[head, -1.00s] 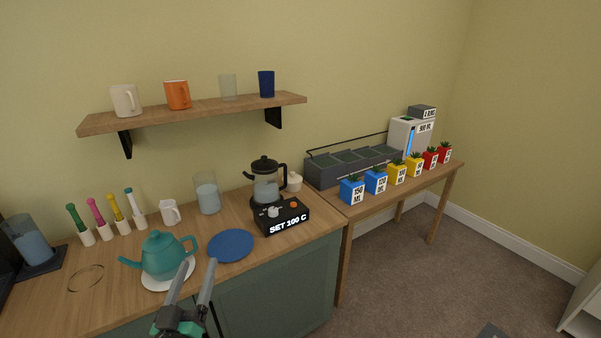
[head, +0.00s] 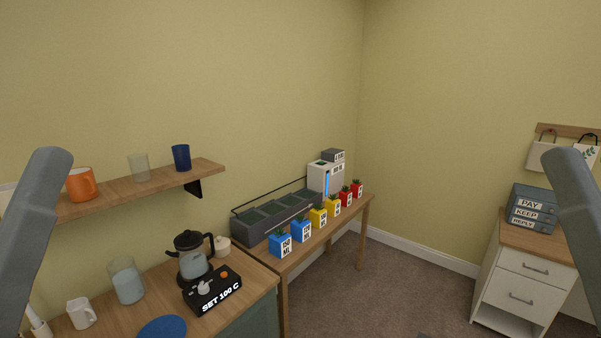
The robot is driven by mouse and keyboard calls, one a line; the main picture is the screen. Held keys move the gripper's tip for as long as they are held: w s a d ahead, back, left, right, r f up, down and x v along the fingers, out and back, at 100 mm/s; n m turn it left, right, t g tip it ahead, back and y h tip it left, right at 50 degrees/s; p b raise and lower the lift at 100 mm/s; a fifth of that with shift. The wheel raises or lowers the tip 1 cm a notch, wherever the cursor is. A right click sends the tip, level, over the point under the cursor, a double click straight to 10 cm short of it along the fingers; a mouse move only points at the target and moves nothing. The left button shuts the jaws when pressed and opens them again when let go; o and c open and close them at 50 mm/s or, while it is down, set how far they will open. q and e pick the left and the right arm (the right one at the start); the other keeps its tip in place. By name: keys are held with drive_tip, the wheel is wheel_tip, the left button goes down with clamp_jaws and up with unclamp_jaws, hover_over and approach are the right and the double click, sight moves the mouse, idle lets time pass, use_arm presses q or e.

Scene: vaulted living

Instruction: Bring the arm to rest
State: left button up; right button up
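Grey links of my two arms rise at the left edge and the right edge of the head view. Neither gripper shows; their fingers are outside the picture. A blue round mat (head: 163,329) is cut off by the bottom edge.
A glass (head: 127,281) and a white jug (head: 81,314) stand on the counter. A shelf (head: 150,190) holds cups. A side table (head: 318,241) carries several coloured pots and a dark planter (head: 275,218). A white drawer cabinet (head: 527,275) stands right. Carpet between is clear.

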use_arm(q)
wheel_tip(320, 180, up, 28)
drive_tip(key=p, duration=2.5)
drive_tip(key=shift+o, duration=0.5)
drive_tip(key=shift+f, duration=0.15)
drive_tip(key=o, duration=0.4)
